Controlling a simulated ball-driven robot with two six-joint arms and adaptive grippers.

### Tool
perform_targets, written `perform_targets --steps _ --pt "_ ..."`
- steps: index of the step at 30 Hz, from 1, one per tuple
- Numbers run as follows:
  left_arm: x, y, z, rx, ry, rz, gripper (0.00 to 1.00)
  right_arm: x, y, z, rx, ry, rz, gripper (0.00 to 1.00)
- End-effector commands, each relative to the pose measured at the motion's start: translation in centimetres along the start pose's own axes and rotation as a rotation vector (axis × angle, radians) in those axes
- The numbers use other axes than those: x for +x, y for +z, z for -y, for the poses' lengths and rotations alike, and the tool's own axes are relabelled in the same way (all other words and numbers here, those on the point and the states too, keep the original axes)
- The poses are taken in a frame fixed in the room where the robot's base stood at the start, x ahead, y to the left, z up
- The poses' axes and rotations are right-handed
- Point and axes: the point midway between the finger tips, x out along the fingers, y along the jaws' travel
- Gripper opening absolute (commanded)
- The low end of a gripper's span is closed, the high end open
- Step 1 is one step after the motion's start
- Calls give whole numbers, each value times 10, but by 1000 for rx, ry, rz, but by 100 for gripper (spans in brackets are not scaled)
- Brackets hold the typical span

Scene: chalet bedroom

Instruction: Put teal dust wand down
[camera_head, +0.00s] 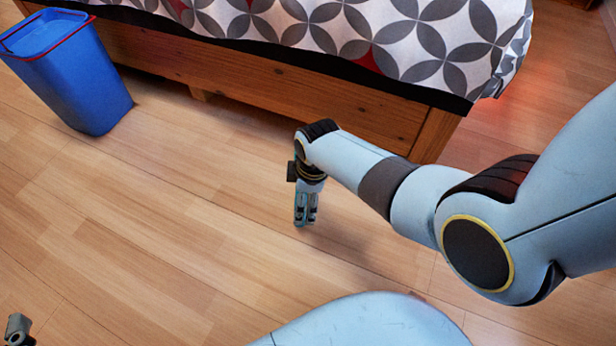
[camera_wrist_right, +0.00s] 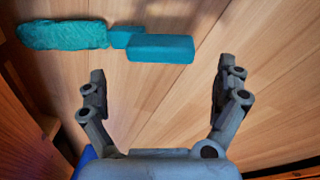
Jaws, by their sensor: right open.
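The teal dust wand (camera_wrist_right: 160,48) shows in the right wrist view, with a fuzzy head at the left and a smooth block-like handle at the right. It appears to lie on the wood floor, beyond my fingertips and apart from them. My right gripper (camera_wrist_right: 163,78) is open with nothing between its fingers. In the head view my right gripper (camera_head: 305,221) points down near the floor beside the bed; the wand cannot be made out clearly there. Part of my left gripper (camera_head: 18,329) shows at the bottom left corner; its jaws cannot be judged.
A bed with a wooden frame (camera_head: 270,88) and a grey patterned cover (camera_head: 400,35) stands behind my right gripper. A blue bin (camera_head: 75,80) with a red rim stands at the upper left. The wood floor (camera_head: 150,230) at the left and middle is clear.

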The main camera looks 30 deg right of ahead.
Motion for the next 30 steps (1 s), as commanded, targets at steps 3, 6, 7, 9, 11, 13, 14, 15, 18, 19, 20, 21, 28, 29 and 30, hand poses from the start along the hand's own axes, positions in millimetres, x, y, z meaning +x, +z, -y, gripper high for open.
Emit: perform_targets --steps 3,6,7,9,11,13,14,15,18,19,20,21,28,29,30 --pt "-8 19 1 -13 -3 146 40 -17 -2 -3 0 5 -3 100" --pt "-18 39 2 -23 -3 283 40 -28 -2 -3 0 4 -2 100" --pt "-21 45 2 -26 -3 323 40 -31 -2 -3 0 4 -2 100" --pt "-30 57 1 -33 -2 416 40 -38 -2 -2 0 4 -2 100" --pt "-25 50 3 -35 -2 448 40 -43 -2 -3 0 5 -3 100" --pt "-24 47 4 -38 -1 495 40 -49 -2 -3 0 4 -2 100" --pt "-24 45 4 -39 0 514 40 -51 -1 -2 0 4 -2 100" --pt "-24 44 5 -40 0 536 40 -53 -1 -2 0 3 -2 100" --pt "-24 41 6 -41 2 583 40 -58 -1 -1 0 1 -1 100" --pt "-25 40 6 -42 3 595 40 -58 0 -1 0 1 -1 100" --pt "-25 40 6 -42 3 603 40 -59 0 -1 0 1 -1 100" --pt "-26 39 6 -43 3 614 40 -60 0 -1 0 1 -1 100" --pt "-27 39 6 -43 5 635 40 -61 0 0 0 0 0 100" --pt "-27 39 6 -43 5 635 40 -61 0 0 0 -1 0 100" --pt "-27 39 6 -43 5 635 40 -60 1 0 2 0 0 100"
